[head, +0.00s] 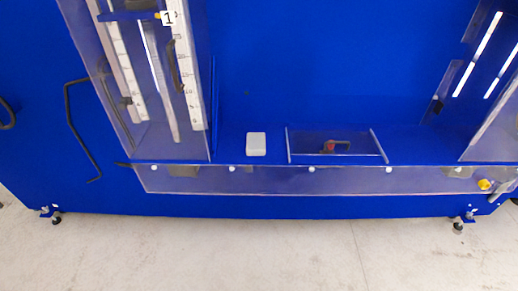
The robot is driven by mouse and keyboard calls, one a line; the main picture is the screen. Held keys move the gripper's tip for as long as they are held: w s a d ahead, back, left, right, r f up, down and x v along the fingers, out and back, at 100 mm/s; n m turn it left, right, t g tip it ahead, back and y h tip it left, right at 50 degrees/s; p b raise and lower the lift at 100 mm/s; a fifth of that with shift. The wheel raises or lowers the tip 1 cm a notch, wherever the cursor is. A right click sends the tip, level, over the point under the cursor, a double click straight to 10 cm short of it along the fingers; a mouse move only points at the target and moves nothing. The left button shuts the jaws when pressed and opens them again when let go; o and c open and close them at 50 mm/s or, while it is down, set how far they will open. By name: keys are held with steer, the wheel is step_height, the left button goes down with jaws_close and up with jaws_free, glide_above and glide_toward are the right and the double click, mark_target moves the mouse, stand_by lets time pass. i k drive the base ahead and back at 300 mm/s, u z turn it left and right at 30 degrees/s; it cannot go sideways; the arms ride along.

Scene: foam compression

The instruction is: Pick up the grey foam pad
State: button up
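The grey foam pad (256,144) is a small, light grey block with rounded corners. It lies on the blue ledge near the middle of the head view, apart from the things on either side. My gripper does not show in the head view.
A clear-walled column with white scales (190,75) and a "1" label stands left of the pad. A low clear-walled box (300,146) is to its right, with a small dark and red item (331,146). A clear front strip (270,181) runs below. Ledge between column and box is mostly free.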

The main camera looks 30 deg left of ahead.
mark_target(256, 141)
steer(key=u, duration=0.05)
steer(key=k, duration=1.2)
steer(key=u, duration=0.55)
steer(key=i, duration=0.6)
steer(key=u, duration=0.5)
steer(key=i, duration=1.45)
steer(key=z, duration=0.8)
